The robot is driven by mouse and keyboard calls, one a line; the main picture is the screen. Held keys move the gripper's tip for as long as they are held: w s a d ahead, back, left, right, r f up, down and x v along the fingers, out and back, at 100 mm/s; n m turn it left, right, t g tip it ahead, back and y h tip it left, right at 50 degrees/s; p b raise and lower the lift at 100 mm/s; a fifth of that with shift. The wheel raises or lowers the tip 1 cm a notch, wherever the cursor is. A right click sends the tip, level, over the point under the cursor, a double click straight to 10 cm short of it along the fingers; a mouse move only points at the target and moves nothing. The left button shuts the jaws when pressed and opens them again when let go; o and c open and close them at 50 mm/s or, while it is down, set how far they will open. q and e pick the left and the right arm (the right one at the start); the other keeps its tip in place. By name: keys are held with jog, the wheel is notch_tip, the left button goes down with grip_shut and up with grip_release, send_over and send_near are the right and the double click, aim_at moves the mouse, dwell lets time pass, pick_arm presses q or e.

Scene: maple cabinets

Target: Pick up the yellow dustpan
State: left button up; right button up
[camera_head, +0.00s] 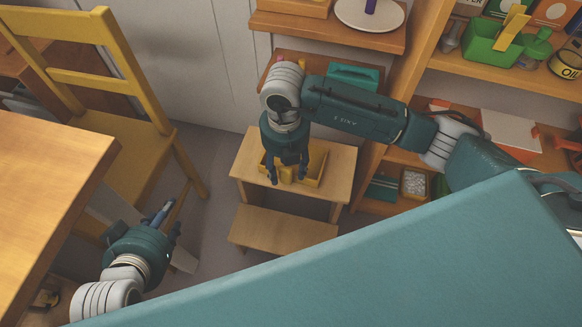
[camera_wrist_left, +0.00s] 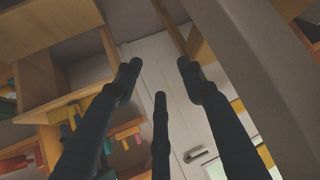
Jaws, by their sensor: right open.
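The yellow dustpan (camera_head: 316,167) lies on top of a small wooden step stool (camera_head: 247,166) in the head view. My right gripper (camera_head: 287,178) points down over it with its fingers apart. A yellow part of the dustpan shows between the fingertips; whether they touch it I cannot tell. The gripper and wrist hide some of the dustpan. My left gripper (camera_head: 167,218) is at the lower left, away from the stool. In the left wrist view its fingers (camera_wrist_left: 158,80) are spread and empty.
A wooden table (camera_head: 40,180) and a yellow chair (camera_head: 120,140) stand at the left. Shelves (camera_head: 500,78) with a green bin (camera_head: 487,42) and tins stand at the right. Another shelf (camera_head: 325,33) hangs behind the stool. Some grey floor (camera_head: 208,225) is clear left of the stool.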

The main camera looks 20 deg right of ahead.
notch_tip(320, 180, down, 2)
jog(key=shift+f, duration=0.25)
pick_arm(q)
jog(key=w+r+t, duration=0.1)
jog(key=w+d+r+t, duration=0.1)
jog(key=w+r, duration=0.1)
jog(key=shift+w+d+r+h, duration=0.1)
jog(key=shift+d+r+h, duration=0.1)
jog(key=shift+h, duration=0.1)
pick_arm(e)
jog(key=shift+c, duration=0.2)
grip_shut()
pick_arm(q)
jog(key=shift+a, duration=0.1)
pick_arm(e)
jog(key=shift+r, duration=0.1)
